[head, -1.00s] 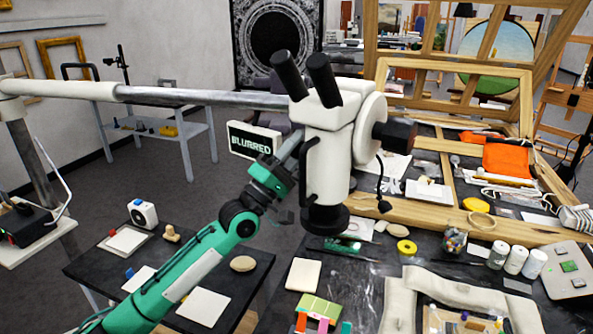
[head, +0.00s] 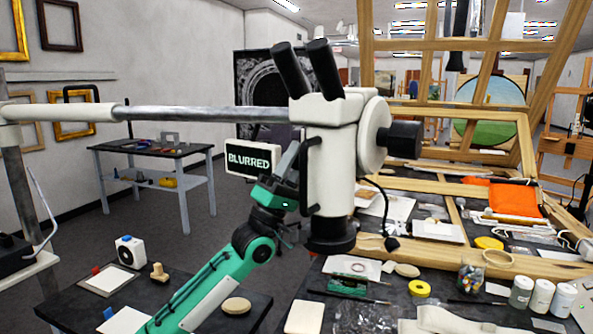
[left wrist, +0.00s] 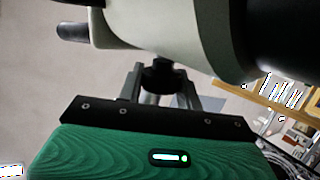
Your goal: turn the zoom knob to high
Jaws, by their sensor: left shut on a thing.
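The white microscope (head: 337,170) hangs from a horizontal boom, with two black eyepieces on top and a large dark knob (head: 402,140) on its right side. My left gripper (head: 297,162) reaches up to the microscope's left side. In the left wrist view, its two grey fingers (left wrist: 161,80) are shut on a small dark knob (left wrist: 160,72) under the pale microscope body (left wrist: 185,35). In the head view this small knob is hidden by the gripper. A small screen (head: 252,160) behind the gripper reads "BLURRED". My right gripper is not in view.
The metal boom (head: 200,114) runs left from the microscope above my left arm. A black table (head: 420,318) below holds jars, a yellow tape roll (head: 420,288) and a large wooden frame (head: 430,252). A grey side table (head: 150,150) stands back left.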

